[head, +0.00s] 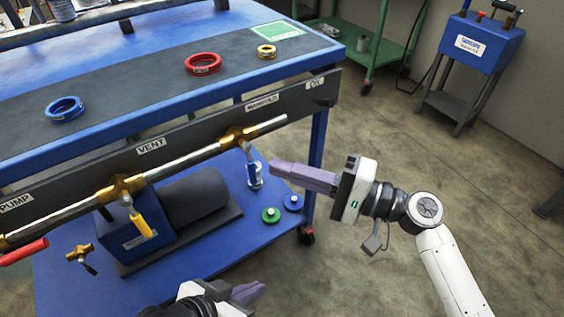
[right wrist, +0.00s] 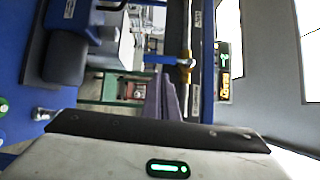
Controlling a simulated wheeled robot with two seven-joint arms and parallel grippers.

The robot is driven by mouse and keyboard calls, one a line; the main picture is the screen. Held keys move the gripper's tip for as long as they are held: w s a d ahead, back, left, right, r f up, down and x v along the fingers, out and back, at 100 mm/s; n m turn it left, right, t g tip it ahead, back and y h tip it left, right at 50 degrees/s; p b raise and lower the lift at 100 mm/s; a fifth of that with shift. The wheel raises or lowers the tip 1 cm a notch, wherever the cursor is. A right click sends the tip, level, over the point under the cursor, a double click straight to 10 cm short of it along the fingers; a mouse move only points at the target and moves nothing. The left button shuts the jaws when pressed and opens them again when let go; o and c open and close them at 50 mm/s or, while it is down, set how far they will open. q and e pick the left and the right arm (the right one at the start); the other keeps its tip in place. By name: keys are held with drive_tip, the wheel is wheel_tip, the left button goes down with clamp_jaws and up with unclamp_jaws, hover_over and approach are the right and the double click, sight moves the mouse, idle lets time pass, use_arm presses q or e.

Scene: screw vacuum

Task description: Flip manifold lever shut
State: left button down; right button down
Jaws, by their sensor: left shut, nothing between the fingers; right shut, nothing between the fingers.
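The manifold valve (head: 236,134) is a brass fitting on the silver pipe under the label that seems to read MANIFOLD (head: 262,102). Its blue-handled lever (head: 254,176) hangs down, across the line of the pipe. In the right wrist view the lever (right wrist: 166,60) points sideways from the brass valve, just beyond my fingertips. My right gripper (head: 274,172) is shut and empty, its purple fingers pointing left just right of the lever. A small gap seems to lie between them; contact is hard to tell. My left gripper (head: 262,288) is shut and empty at the bottom, away from the valves.
The yellow vent lever (head: 143,222) hangs down, and the red pump lever (head: 24,252) lies at the left edge. A black and blue pump (head: 190,205) stands on the lower shelf beside green (head: 271,215) and blue discs. Clamp rings lie on the bench top.

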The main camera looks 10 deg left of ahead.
use_arm(q)
drive_tip(key=shift+w+a+r+p, duration=0.2)
drive_tip(key=shift+p, duration=0.35)
use_arm(e)
drive_tip(key=s+d, duration=0.1)
drive_tip(key=d, duration=1)
drive_tip(key=shift+d, duration=0.15)
